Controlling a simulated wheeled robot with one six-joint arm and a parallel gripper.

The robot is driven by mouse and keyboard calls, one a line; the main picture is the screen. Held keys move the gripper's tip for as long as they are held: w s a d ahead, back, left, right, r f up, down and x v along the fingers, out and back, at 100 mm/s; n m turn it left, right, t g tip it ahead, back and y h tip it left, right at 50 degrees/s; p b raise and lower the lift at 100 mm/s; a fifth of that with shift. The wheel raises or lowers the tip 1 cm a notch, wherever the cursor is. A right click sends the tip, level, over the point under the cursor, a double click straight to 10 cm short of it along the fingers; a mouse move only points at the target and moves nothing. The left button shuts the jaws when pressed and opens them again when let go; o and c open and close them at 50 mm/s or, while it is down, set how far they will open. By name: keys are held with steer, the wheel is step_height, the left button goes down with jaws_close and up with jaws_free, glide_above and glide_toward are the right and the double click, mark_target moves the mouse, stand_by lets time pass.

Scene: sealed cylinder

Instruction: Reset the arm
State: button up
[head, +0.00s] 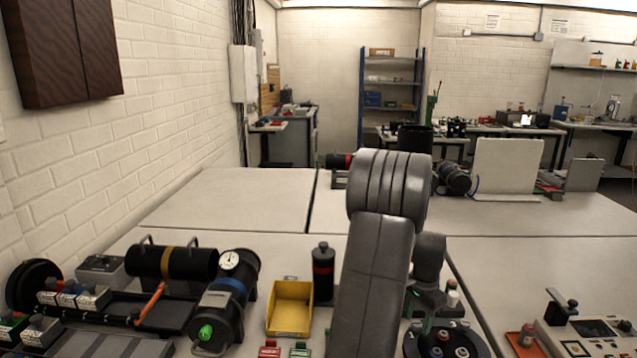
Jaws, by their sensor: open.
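My grey arm (372,275) rises through the middle of the head view, with its thick ribbed joint at the top. A smaller grey part just to its right also looks like mine. My gripper's fingers do not show, so I cannot see where they are or whether they touch anything. A black cylinder with a blue band, a dial gauge and a green tip (226,300) lies on the bench at the left front. A black cylinder with a yellow band and two handles (172,262) lies behind it to the left.
A yellow bin (290,307) and an upright black bottle with a red band (323,272) stand left of my arm. A dark round holder (446,340) is at its right. A control box (590,335) sits at the right front. The left back bench top (235,197) is clear.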

steer(key=n, duration=0.8)
steer(key=shift+p, duration=0.35)
steer(key=n, duration=0.4)
steer(key=shift+p, duration=0.3)
steer(key=shift+n, duration=1.7)
